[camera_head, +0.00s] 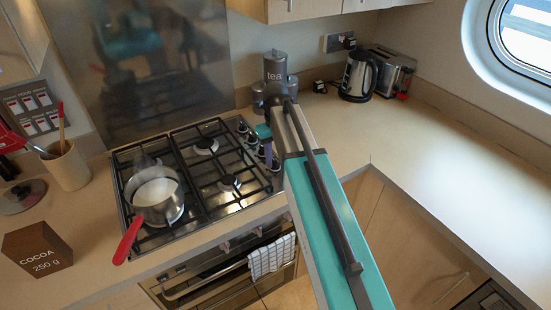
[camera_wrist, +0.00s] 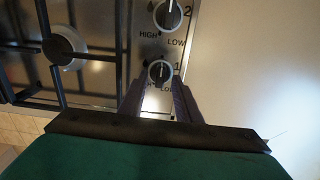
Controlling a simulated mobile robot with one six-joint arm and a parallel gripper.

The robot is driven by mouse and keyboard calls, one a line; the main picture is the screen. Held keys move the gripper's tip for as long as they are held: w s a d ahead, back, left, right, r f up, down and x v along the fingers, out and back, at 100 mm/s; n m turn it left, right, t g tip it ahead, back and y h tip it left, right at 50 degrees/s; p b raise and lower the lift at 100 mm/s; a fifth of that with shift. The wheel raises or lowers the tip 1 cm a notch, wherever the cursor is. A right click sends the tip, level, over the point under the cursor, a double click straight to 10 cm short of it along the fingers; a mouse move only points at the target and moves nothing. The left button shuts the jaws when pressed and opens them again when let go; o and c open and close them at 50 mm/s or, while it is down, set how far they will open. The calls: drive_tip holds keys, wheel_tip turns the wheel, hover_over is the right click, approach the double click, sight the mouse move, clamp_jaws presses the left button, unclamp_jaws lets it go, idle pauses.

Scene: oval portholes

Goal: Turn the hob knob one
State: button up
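Hob knob one (camera_wrist: 160,72) is a round dark knob with a pale pointer line and a printed "1" beside it, on the metal hob panel. The pointer line stands roughly upright in the wrist view. My gripper (camera_wrist: 159,88) is open, with one dark finger on each side of the knob's near edge. The fingers partly hide the print below the knob, and I cannot tell whether they touch it. In the head view, my gripper (camera_head: 270,160) points down at the knob row on the hob's right side, and hides the nearest knob there.
Knob two (camera_wrist: 168,14) is just beyond knob one. A steaming pot (camera_head: 157,200) with a red handle stands on the hob's left (camera_head: 205,185). A "tea" canister (camera_head: 274,68) stands behind the knobs. The right counter (camera_head: 430,160) is clear.

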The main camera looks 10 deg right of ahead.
sight(276, 162)
wheel_tip(276, 162, up, 14)
drive_tip(key=b, duration=0.3)
drive_tip(key=shift+f, duration=0.2)
idle(0.5)
drive_tip(key=shift+r, duration=0.1)
